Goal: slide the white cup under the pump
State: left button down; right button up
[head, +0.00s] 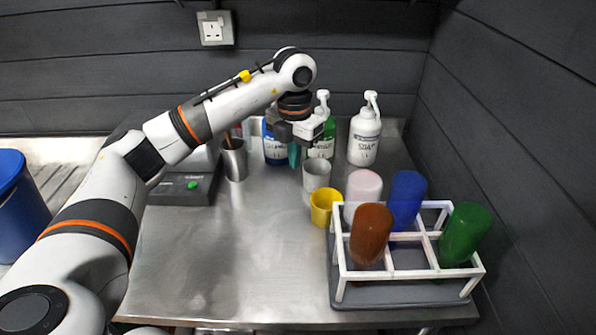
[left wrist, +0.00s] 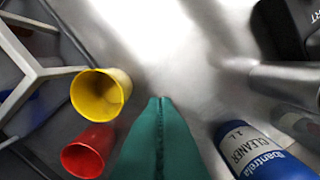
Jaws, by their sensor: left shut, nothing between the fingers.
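The white cup (head: 316,175) stands upright on the steel counter in the head view, just behind a yellow cup (head: 325,207). I cannot make it out in the left wrist view. Two pump bottles stand behind it: a green one (head: 321,147) with a white pump head, partly hidden by my arm, and a white soap bottle (head: 365,138) with its pump head. My left gripper (head: 293,156) points down with teal fingers, just left of the white cup and in front of the bottles. Its fingers (left wrist: 160,105) are shut with nothing between them. My right gripper is not in view.
A white rack (head: 408,272) with coloured upturned containers stands at the right. A blue cleaner bottle (head: 273,147), a metal cup (head: 235,160) and a scale (head: 180,190) are on the left. A red cup (left wrist: 88,150) shows beside the yellow one. The front-left counter is clear.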

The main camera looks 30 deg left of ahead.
aim_at(316, 176)
pick_arm(q)
notch_tip(316, 176, down, 10)
jog(key=shift+s+r+p, duration=0.1)
jog(key=shift+r+p, duration=0.15)
jog(key=shift+p, duration=0.65)
jog(key=w+p, duration=0.1)
jog(key=w, duration=0.2)
jog(key=shift+d, duration=0.1)
jog(key=shift+w+f, duration=0.1)
jog(key=shift+w, duration=0.45)
